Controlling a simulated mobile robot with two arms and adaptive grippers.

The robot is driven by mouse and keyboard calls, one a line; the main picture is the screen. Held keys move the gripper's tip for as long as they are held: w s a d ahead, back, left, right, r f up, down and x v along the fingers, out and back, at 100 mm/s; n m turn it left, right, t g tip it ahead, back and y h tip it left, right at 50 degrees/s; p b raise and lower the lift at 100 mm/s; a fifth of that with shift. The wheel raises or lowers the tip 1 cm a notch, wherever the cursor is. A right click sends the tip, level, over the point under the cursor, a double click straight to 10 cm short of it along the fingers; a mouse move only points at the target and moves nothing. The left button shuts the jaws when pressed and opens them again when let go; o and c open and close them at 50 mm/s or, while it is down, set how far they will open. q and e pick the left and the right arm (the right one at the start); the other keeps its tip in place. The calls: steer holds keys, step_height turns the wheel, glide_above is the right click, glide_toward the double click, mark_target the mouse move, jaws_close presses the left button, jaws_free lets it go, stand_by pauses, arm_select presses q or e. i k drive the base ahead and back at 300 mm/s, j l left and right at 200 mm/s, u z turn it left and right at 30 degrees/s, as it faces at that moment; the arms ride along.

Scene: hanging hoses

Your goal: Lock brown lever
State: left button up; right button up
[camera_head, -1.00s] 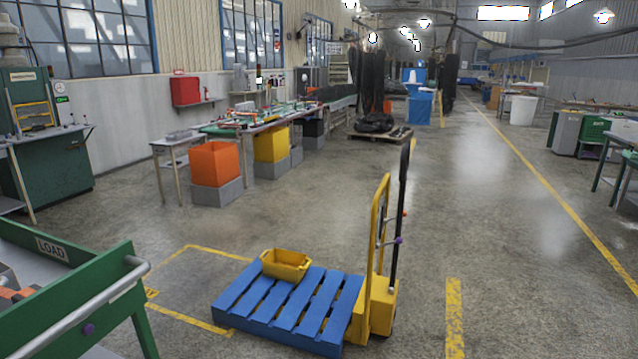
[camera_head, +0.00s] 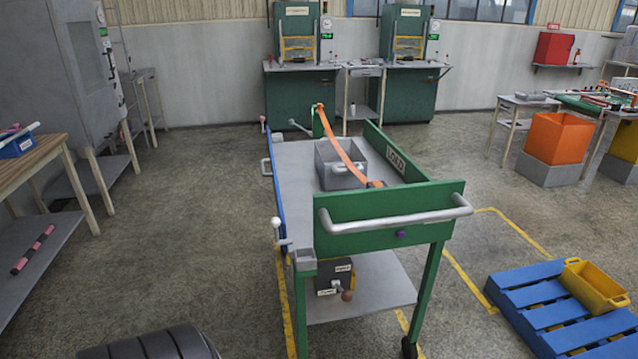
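A small lever with a brown ball knob (camera_head: 347,295) sticks out of a dark box (camera_head: 335,275) on the lower shelf of the green cart (camera_head: 390,206). The box carries small white labels that are too small to read. I cannot tell whether the lever is locked. White-knobbed levers (camera_head: 277,224) stand at the cart's left side. Neither of my grippers is in view.
An orange strap (camera_head: 340,150) runs over a grey bin (camera_head: 335,172) on the cart. A blue pallet (camera_head: 545,305) with a yellow bin (camera_head: 592,287) lies at the right. A wooden bench (camera_head: 40,160) stands at the left. The floor between bench and cart is clear.

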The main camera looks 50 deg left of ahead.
mark_target(346, 296)
steer(key=u, duration=1.55)
